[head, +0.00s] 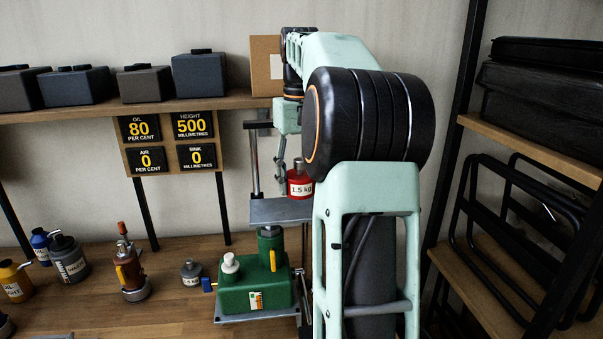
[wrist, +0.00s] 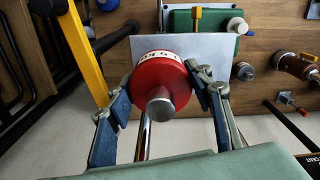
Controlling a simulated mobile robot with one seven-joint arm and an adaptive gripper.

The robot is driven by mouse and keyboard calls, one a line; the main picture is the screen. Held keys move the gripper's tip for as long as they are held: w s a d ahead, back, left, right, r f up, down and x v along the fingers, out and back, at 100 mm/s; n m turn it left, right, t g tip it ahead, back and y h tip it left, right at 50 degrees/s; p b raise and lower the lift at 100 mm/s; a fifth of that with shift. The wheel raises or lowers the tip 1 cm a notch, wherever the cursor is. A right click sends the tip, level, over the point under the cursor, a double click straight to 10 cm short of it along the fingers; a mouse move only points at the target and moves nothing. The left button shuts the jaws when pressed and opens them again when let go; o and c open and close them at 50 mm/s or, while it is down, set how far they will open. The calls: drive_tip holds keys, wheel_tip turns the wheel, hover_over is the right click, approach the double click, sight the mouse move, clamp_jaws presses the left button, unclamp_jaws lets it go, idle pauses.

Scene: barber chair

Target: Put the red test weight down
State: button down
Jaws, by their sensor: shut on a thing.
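The red test weight (head: 300,186), labelled 1.5 kg, has a grey knob on top and is upright. It is over the grey metal plate (head: 275,212) of the green stand; I cannot tell whether its base touches the plate. My gripper (wrist: 163,92) is shut on the weight, one finger on each side, in the wrist view. The red weight (wrist: 158,82) there overlaps the near edge of the plate (wrist: 190,48). In the head view my arm hides part of the gripper and the plate's right end.
The green unit (head: 240,293) with a white cap stands below the plate. A sign panel (head: 170,143) reads oil 80, height 500, air 0, sink 0. Several bottles and a brown jack (head: 131,275) stand at left on the wooden bench. A black rack (head: 530,200) is at right.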

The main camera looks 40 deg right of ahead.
sight(299, 159)
drive_tip(key=f, duration=0.2)
drive_tip(key=shift+w+d+f, duration=0.15)
drive_tip(key=shift+w+f, duration=0.2)
drive_tip(key=shift+f, duration=0.4)
drive_tip(key=shift+f, duration=0.1)
drive_tip(key=c, duration=1)
unclamp_jaws()
drive_tip(key=shift+s+f, duration=0.15)
drive_tip(key=shift+o, duration=0.2)
wheel_tip(299, 159, up, 12)
drive_tip(key=shift+r+p, duration=0.1)
drive_tip(key=shift+p, duration=0.9)
